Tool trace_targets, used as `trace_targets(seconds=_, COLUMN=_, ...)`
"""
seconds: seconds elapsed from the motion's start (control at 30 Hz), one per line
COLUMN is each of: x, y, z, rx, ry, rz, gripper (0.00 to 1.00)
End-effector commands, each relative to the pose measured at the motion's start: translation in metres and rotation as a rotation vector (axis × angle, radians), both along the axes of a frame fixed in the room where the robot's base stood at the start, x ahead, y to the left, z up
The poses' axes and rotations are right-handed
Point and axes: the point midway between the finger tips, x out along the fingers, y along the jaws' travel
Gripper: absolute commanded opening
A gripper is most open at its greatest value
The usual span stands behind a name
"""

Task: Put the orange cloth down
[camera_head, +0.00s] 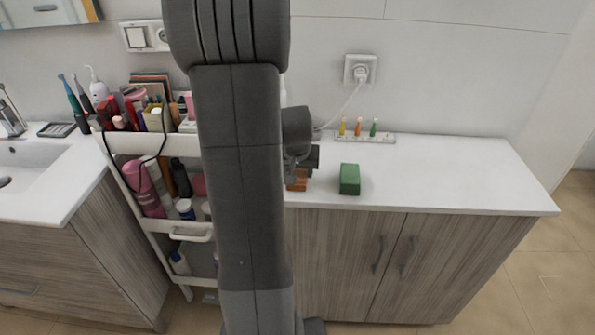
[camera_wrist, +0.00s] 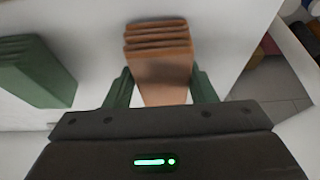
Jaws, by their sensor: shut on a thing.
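The orange cloth (camera_wrist: 160,62) is a folded stack between the green fingers of my gripper (camera_wrist: 163,90) in the wrist view. In the head view the cloth (camera_head: 297,184) shows partly below my gripper (camera_head: 301,172), near the front edge of the white counter (camera_head: 440,180). My gripper is shut on the cloth. I cannot tell whether the cloth touches the counter. My arm and gripper hide part of it in the head view.
A green folded cloth (camera_head: 350,179) stands on the counter just right of the orange one. A small rack of coloured bottles (camera_head: 358,137) stands by the wall. A filled cart (camera_head: 150,143) is at left. The counter's right part is clear.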

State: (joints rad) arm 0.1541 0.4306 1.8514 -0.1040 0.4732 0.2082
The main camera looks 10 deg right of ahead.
Motion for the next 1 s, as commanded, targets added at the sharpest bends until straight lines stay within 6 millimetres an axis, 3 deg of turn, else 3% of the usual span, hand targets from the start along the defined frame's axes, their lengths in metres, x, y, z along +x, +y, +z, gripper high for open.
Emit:
trace_targets(seconds=0.23, x=0.0, y=0.0, z=-0.003, rx=0.0, ry=-0.001, rz=-0.001, gripper=0.32)
trace_targets(seconds=0.27, x=0.0, y=0.0, z=-0.003, rx=0.0, ry=-0.001, rz=-0.001, gripper=0.56)
trace_targets(seconds=0.33, x=0.0, y=0.0, z=-0.003, rx=0.0, ry=-0.001, rz=-0.001, gripper=0.7)
trace_targets(seconds=0.37, x=0.0, y=0.0, z=-0.003, rx=0.0, ry=-0.001, rz=-0.001, gripper=0.72)
trace_targets(seconds=0.73, x=-0.001, y=0.0, z=0.002, rx=-0.001, ry=-0.003, rz=0.0, gripper=0.72)
trace_targets(seconds=1.0, x=-0.014, y=0.004, z=0.038, rx=-0.001, ry=-0.007, rz=0.0, gripper=0.72)
